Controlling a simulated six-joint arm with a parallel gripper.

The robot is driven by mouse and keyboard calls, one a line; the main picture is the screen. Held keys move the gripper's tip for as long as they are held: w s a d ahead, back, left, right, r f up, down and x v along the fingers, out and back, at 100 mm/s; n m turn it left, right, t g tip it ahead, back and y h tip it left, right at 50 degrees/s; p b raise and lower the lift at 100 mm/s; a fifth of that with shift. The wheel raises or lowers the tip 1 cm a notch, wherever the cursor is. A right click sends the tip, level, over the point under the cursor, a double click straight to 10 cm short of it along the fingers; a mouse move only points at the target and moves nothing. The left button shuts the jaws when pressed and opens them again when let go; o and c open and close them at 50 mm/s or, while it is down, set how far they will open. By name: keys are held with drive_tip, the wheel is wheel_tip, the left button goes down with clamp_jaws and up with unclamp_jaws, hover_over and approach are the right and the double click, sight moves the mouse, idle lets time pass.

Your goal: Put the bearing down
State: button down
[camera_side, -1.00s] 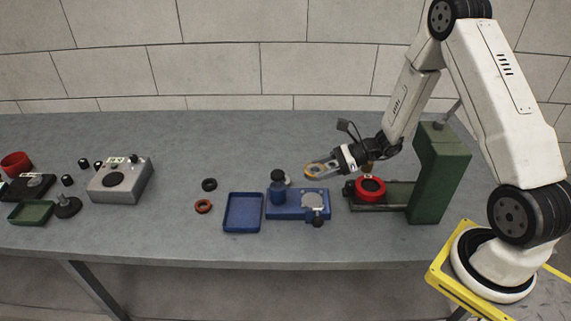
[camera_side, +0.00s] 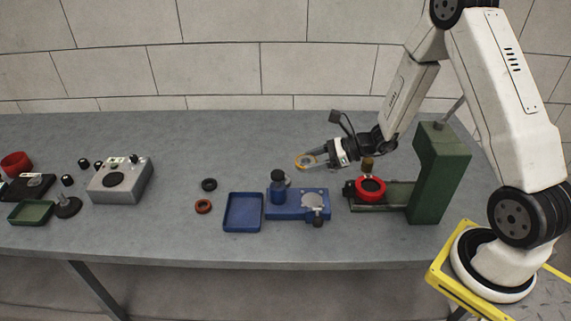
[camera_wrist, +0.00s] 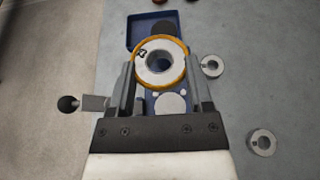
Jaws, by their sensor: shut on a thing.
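The bearing is a ring with a pale grey face and a yellow-orange rim (camera_wrist: 161,80). In the side view the bearing (camera_side: 299,163) is held level or nearly so, in the air behind the blue fixture. My gripper (camera_side: 317,160) is shut on it, with one finger on each side in the wrist view (camera_wrist: 160,72). The blue fixture (camera_side: 285,212) has a round pale disc and a dark post. In the wrist view the bearing and fingers hide part of the fixture.
A blue tray (camera_side: 243,229) lies left of the fixture. A green press (camera_side: 440,178) with a red ring (camera_side: 371,197) stands to the right. Dark (camera_side: 209,184) and red-orange (camera_side: 203,206) rings lie further left. A grey box (camera_side: 120,181) stands beyond them.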

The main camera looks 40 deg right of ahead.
sight(304, 164)
drive_tip(key=a+r, duration=0.1)
drive_tip(key=r+m+t+h, duration=0.1)
drive_tip(key=w+a+r+m, duration=0.1)
drive_tip(key=r, duration=0.1)
drive_tip(key=shift+a+t+h, duration=0.35)
drive_tip(key=shift+t+h, duration=0.05)
drive_tip(key=shift+s+a+r+m+t+h, duration=0.15)
drive_tip(key=shift+a+r+m+h, duration=0.15)
drive_tip(key=shift+r, duration=0.2)
drive_tip(key=shift+s+a+r+m+t+h, duration=0.1)
drive_tip(key=shift+a+r+m+t+h, duration=0.1)
drive_tip(key=shift+r+m, duration=0.25)
drive_tip(key=shift+w+f, duration=0.1)
drive_tip(key=shift+f, duration=0.05)
drive_tip(key=shift+w+d+f+n+y, duration=0.1)
drive_tip(key=shift+d+f+n+y, duration=0.2)
drive_tip(key=shift+d+f+n, duration=0.25)
drive_tip(key=s+d+f+n+g+y, duration=0.2)
drive_tip(key=d+f+n+g+y, duration=0.1)
drive_tip(key=f, duration=0.4)
drive_tip(key=shift+s+d+f+n+g+y, duration=0.2)
drive_tip(key=shift+d+n+g+y, duration=0.15)
drive_tip(key=shift+d, duration=0.4)
drive_tip(key=shift+f, duration=2.85)
drive_tip(key=shift+f, duration=0.1)
